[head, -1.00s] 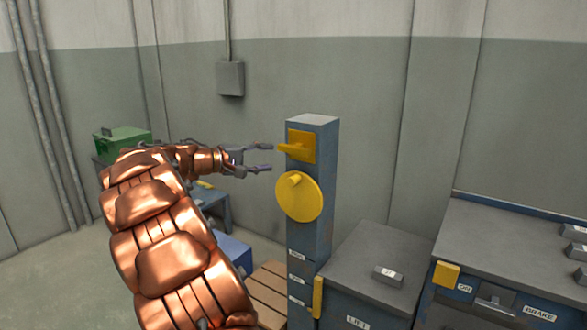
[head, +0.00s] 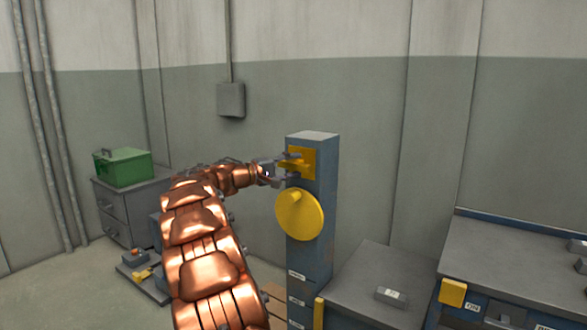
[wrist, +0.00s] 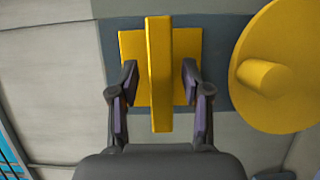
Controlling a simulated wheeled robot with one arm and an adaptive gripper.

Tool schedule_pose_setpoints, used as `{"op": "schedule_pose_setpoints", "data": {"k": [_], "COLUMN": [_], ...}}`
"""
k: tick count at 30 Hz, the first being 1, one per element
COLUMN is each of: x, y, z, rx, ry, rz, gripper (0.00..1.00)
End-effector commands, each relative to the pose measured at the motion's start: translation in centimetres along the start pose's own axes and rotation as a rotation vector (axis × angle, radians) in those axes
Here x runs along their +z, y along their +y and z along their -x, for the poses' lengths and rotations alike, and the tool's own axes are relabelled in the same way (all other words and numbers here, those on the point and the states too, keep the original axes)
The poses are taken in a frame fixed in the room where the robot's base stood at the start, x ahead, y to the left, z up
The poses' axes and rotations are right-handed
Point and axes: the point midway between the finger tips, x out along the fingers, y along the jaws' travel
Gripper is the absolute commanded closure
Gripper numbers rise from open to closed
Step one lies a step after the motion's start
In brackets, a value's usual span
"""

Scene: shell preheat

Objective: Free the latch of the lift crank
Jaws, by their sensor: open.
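A yellow latch (head: 296,158) with a bar-shaped handle sits on a yellow plate near the top of a blue-grey post (head: 312,256). A round yellow crank disc (head: 299,215) with a short knob is mounted just below it. My gripper (head: 290,168) is at the latch with its jaws open. In the wrist view, the latch bar (wrist: 159,75) lies between the two fingers of my gripper (wrist: 160,85), with a gap on each side. The crank disc (wrist: 290,75) is to the right there, close to the right finger.
A grey cabinet (head: 350,275) stands right of the post, and a workbench (head: 510,250) with a yellow block is farther right. A green box (head: 123,167) rests on a drawer unit (head: 118,208) at the left. A grey wall box (head: 231,99) hangs behind.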

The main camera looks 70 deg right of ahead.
Motion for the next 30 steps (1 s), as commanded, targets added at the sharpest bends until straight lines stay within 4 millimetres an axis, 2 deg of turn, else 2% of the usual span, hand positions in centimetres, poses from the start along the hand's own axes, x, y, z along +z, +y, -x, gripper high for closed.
{"op": "schedule_pose_setpoints", "data": {"k": [11, 24, 30], "x": [-0.03, -0.03, -0.03], "y": [-0.07, -0.1, -0.11], "z": [-0.48, -0.48, -0.48], "rx": [-0.001, -0.001, -0.001], "ry": [0.001, 0.001, 0.001], "rz": [0.002, 0.002, 0.001], "gripper": [0.53, 0.99, 1.0]}}
